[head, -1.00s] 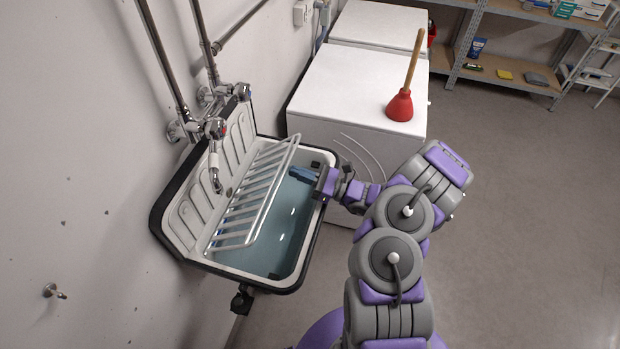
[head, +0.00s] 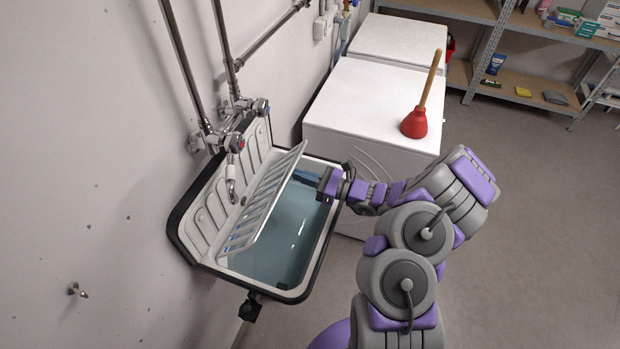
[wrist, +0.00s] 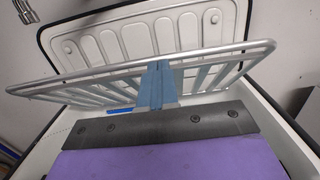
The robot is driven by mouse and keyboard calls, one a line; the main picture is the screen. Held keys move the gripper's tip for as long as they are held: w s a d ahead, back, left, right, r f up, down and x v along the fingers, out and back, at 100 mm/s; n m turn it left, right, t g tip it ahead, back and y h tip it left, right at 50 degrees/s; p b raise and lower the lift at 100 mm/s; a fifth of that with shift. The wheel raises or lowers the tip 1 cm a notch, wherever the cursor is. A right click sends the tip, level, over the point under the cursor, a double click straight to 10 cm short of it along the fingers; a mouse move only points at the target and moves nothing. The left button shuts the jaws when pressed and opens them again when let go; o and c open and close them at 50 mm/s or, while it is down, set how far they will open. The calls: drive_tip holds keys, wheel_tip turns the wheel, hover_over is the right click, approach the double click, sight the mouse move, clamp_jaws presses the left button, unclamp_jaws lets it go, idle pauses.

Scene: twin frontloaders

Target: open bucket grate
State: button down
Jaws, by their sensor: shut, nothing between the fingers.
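The white bucket grate (head: 265,202) is tilted up steeply over the sink (head: 328,228), leaning toward the ribbed back panel. Blue-tinted water shows in the open front of the basin. My gripper (head: 305,177) is at the far right end of the basin, close to the grate's raised edge. In the wrist view, the shut blue fingers of my gripper (wrist: 157,85) lie across the middle of the grate's front bar (wrist: 85,76). They look in contact with it, with no bar held between them.
Taps and pipes (head: 235,140) rise on the wall behind the sink. A white machine (head: 365,105) with a red plunger (head: 415,122) on top stands beyond the basin. Shelves (head: 540,35) are at the back right. The floor at right is clear.

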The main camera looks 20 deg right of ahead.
drive_tip(key=w+a+r+g+h+p, duration=0.3)
drive_tip(key=w+a+r+h+p, duration=0.2)
drive_tip(key=a+p, duration=0.3)
drive_tip(key=shift+w+a+r+g, duration=0.4)
drive_tip(key=shift+w+a+r, duration=0.15)
drive_tip(key=shift+w+r, duration=0.25)
drive_tip(key=shift+p, duration=0.3)
